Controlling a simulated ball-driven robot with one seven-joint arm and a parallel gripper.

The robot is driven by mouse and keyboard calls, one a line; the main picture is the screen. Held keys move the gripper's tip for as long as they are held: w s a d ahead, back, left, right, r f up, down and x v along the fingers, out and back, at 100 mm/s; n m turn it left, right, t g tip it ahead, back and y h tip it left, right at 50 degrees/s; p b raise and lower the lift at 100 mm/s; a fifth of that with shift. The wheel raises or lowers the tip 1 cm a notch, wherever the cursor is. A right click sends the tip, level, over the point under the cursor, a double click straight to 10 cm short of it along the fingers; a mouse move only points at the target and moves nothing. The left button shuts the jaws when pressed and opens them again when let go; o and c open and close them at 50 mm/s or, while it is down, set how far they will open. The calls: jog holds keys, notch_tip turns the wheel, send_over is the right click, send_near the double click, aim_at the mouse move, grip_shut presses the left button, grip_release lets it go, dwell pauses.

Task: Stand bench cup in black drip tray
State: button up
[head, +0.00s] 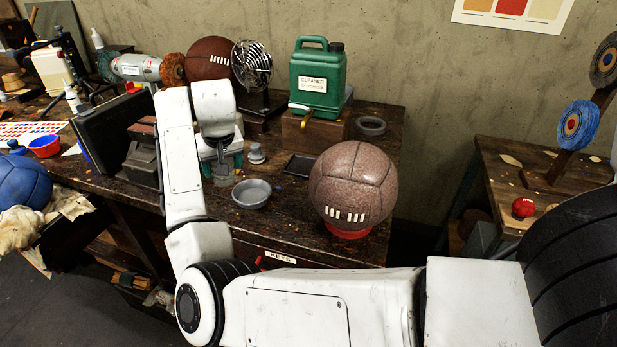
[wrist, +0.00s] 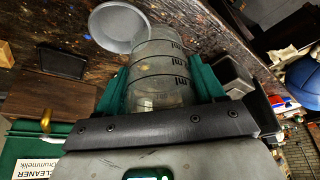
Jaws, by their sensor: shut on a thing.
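The bench cup (wrist: 158,72) is a clear measuring cup with dark ring lines and ml marks. My gripper (wrist: 162,82) is shut on it, one green finger on each side. In the head view my gripper (head: 221,160) is over the bench, with the cup (head: 222,177) between its fingers. Whether the cup touches the bench is unclear. The black drip tray (head: 300,166) is a small dark, shallow tray lying empty on the bench, right of my gripper and in front of the green cleaner can. It also shows at upper left in the wrist view (wrist: 62,63).
A grey bowl (head: 252,194) sits close to the cup, between it and the bench's front edge. A brown leather ball (head: 353,183) on a red ring stands right of the tray. A grey knobbed weight (head: 256,153) stands between gripper and tray. The green can (head: 318,80) stands behind.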

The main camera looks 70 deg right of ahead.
jog(key=s+d+r+m, duration=0.2)
jog(key=s+d+r, duration=0.25)
jog(key=d, duration=0.35)
jog(key=m+g+h+b, duration=0.1)
jog(key=m+g+b, duration=0.15)
jog(key=b, duration=0.25)
send_over(293, 185)
jog(key=s+a, duration=0.1)
jog(key=a, duration=0.1)
notch_tip(293, 185, down, 12)
jog(key=r, duration=0.1)
jog(key=shift+t, duration=0.45)
jog(key=shift+f, duration=3.15)
jog(key=o, duration=1.1)
jog(key=shift+f, duration=0.1)
